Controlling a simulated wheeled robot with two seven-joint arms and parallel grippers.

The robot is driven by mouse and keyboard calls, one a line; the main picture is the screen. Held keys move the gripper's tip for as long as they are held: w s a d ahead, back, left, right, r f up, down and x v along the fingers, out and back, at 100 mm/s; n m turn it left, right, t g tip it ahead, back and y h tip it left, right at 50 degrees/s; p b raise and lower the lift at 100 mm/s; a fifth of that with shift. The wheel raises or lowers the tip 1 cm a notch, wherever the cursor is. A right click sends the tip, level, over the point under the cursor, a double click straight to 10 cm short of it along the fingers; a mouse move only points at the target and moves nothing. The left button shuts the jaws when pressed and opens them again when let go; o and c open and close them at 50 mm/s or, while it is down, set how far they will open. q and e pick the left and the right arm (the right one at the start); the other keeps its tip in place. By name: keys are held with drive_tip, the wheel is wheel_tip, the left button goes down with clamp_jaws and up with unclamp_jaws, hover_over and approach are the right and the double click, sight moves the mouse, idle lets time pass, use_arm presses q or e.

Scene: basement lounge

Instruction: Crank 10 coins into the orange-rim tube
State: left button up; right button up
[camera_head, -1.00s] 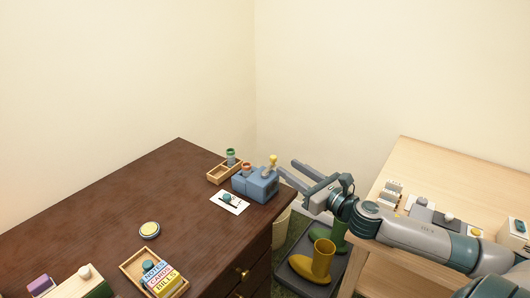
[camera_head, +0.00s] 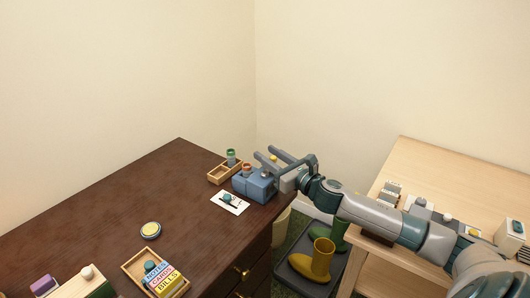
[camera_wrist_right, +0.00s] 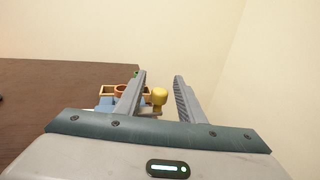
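The blue coin machine (camera_head: 252,186) stands at the right rear of the dark desk. A tube with an orange-red rim (camera_head: 247,168) stands on it, and the rim also shows in the right wrist view (camera_wrist_right: 120,90). The yellow crank knob (camera_wrist_right: 159,97) lies between the fingers of my right gripper (camera_wrist_right: 162,85) in the wrist view, with gaps on both sides. In the head view my right gripper (camera_head: 268,153) is at the machine's right, partly hiding the knob. It is open. A green-rimmed tube (camera_head: 231,155) stands in the wooden tray behind. My left gripper is out of view.
The wooden tray (camera_head: 214,179) sits behind the machine. A white card (camera_head: 238,207) with a teal knob lies in front. A round yellow-topped tin (camera_head: 150,230) and a box of labelled blocks (camera_head: 133,263) are nearer. A light wooden table (camera_head: 440,170) stands right.

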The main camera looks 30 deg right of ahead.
drive_tip(key=shift+w+a, duration=0.1)
drive_tip(key=shift+w, duration=0.55)
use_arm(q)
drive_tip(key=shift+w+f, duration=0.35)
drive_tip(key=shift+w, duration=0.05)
use_arm(e)
drive_tip(key=shift+w, duration=0.25)
